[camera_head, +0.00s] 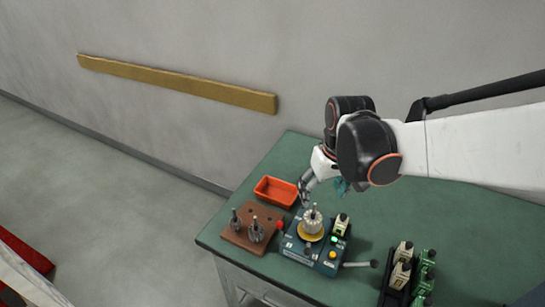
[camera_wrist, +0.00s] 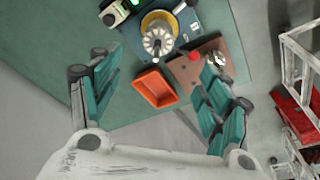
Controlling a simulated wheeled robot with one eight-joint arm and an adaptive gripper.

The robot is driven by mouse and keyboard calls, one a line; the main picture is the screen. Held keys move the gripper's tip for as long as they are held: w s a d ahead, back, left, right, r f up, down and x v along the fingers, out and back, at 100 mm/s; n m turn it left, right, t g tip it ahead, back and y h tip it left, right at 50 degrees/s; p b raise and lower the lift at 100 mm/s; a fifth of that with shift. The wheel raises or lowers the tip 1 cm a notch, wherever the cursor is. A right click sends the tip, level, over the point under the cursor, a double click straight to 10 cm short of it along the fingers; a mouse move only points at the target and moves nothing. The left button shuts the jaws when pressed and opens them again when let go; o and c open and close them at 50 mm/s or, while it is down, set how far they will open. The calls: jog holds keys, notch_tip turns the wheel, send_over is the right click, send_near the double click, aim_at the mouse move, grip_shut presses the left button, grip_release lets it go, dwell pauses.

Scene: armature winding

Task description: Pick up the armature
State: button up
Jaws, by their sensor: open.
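A pale, ribbed armature (camera_head: 313,221) with a shaft on top stands upright on the yellow ring (camera_head: 309,236) of a blue-grey winding machine (camera_head: 296,252). In the wrist view the armature (camera_wrist: 157,41) shows end-on, near the top middle. My gripper (camera_head: 305,191) is above and just behind it in the head view. In the wrist view my gripper (camera_wrist: 158,60) is open, its teal-padded fingers wide apart, with nothing between them touching. Darker armatures (camera_head: 256,231) stand on a brown block (camera_head: 236,238) left of the machine.
An orange tray (camera_head: 276,192) lies behind the brown block. A red button (camera_wrist: 195,55) sits at the machine's edge. A black rack with several parts (camera_head: 401,273) stands at the right on the green table (camera_head: 292,150). A lever (camera_head: 360,264) juts from the machine's right.

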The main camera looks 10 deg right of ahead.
aim_at(313, 213)
jog(key=w+f+b, duration=0.1)
jog(key=f, duration=0.2)
jog(key=f+b, duration=0.1)
jog(key=f, duration=0.2)
jog(key=w+f+b, duration=0.1)
jog(key=f, duration=0.3)
jog(key=shift+w, duration=0.35)
jog(key=f+b, duration=0.1)
jog(key=f, duration=0.1)
jog(key=w+f+b, duration=0.1)
jog(key=f, duration=0.2)
jog(key=shift+w+a, duration=0.1)
jog(key=shift+w, duration=0.05)
jog(key=shift+r, duration=0.15)
jog(key=shift+c, duration=0.5)
jog(key=c, duration=1.5)
jog(key=shift+o, duration=0.2)
jog(key=shift+r, duration=0.1)
notch_tip(313, 213, up, 20)
jog(key=p, duration=0.6)
